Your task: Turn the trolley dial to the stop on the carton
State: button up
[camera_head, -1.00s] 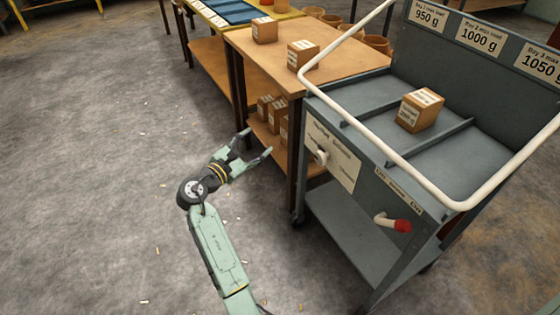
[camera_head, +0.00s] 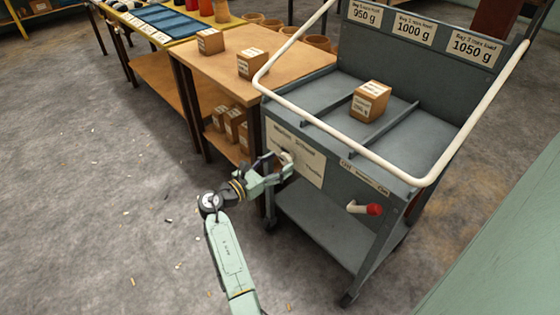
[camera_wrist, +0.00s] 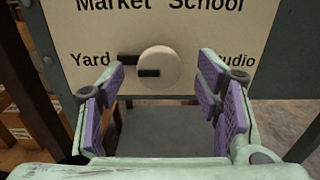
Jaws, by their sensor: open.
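The trolley dial (camera_wrist: 160,66) is a round pale knob on a cream plate (camera_wrist: 75,40) reading "Market", "School", "Yard" and a partly covered "Studio". A dark mark on the knob points left, toward Yard. The dial (camera_head: 285,158) is on the grey trolley's front panel. My gripper (camera_wrist: 160,85) is open, its purple pads left and right of the dial with gaps to it. In the head view my gripper (camera_head: 277,170) is at the plate. A brown carton (camera_head: 369,103) sits in the trolley's middle bay; its label is too small to read.
A red-tipped lever (camera_head: 365,209) sticks out of the trolley front, right of the dial. A white rail (camera_head: 345,150) runs around the trolley top. A wooden table (camera_head: 205,70) with several cartons stands to the left.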

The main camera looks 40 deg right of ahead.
jog(key=shift+w+d, duration=0.1)
jog(key=shift+d, duration=0.6)
jog(key=shift+c, duration=0.5)
jog(key=c, duration=1.1)
